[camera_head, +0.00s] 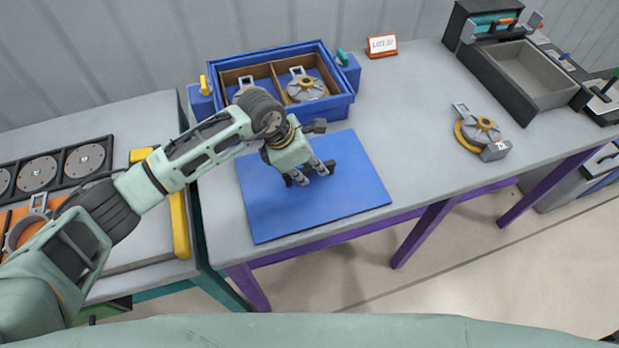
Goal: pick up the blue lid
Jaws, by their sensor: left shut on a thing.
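The blue lid (270,218) is a flat blue rectangular panel over the near left part of the grey table. My left gripper (309,179) reaches in from the left and points down at the middle of the lid, with its fingers shut on it. The fingers and wrist cover part of the lid's middle and far edge. I cannot tell whether the lid rests flat on the table or is slightly raised. My right gripper is not in view.
A blue box (330,105) with brown dividers and round metal parts stands behind the lid. A loose metal part (481,131) lies on the grey table (410,130) at right. A grey bin (528,72) stands farther right. The table's middle is clear.

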